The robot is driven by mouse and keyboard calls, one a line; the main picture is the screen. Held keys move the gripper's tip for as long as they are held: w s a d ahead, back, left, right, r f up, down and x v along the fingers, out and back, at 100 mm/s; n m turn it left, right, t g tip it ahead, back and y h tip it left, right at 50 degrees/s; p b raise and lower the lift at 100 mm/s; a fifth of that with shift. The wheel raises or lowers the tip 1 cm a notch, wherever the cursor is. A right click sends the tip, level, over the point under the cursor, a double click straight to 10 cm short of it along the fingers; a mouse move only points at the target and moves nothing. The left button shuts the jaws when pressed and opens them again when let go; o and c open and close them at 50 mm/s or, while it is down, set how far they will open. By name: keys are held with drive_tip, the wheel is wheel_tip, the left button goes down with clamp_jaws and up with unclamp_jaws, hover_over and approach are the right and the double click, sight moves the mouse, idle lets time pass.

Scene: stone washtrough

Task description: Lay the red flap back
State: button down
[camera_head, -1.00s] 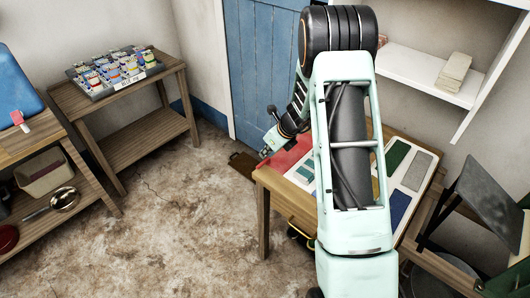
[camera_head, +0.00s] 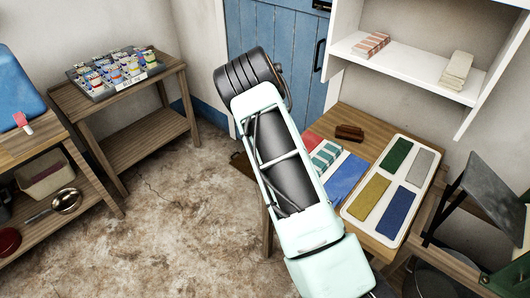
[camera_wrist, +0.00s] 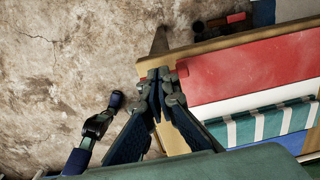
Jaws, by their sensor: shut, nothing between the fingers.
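The red flap (camera_wrist: 255,72) lies across the wooden table (camera_wrist: 200,45) in the wrist view, its left end near the table's edge. A white band and a teal-and-white striped cloth (camera_wrist: 265,124) lie beside it. In the head view only a small part of the red flap (camera_head: 312,140) shows past my arm. My gripper (camera_wrist: 160,74) is shut and empty, its fingertips over the table's edge by the flap's left end. I cannot tell whether they touch it. The gripper is hidden behind my arm in the head view.
A blue cloth (camera_head: 346,177) and a white tray (camera_head: 410,166) with several coloured panels lie on the table. A brown object (camera_head: 349,132) stands at the back. A white shelf unit (camera_head: 405,68) rises behind. Bare floor (camera_head: 160,220) is free at left.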

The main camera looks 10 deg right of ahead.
drive_tip(key=shift+w+a+f+g+h, duration=0.1)
drive_tip(key=shift+w+f+g+h, duration=0.05)
drive_tip(key=shift+f+g+h, duration=0.3)
drive_tip(key=shift+w+a+f+b, duration=0.15)
drive_tip(key=shift+f+b, duration=0.05)
drive_tip(key=shift+b, duration=0.1)
drive_tip(key=shift+w+a+f, duration=0.1)
drive_tip(key=shift+w+f, duration=0.05)
drive_tip(key=shift+f, duration=0.1)
drive_tip(key=shift+r, duration=0.15)
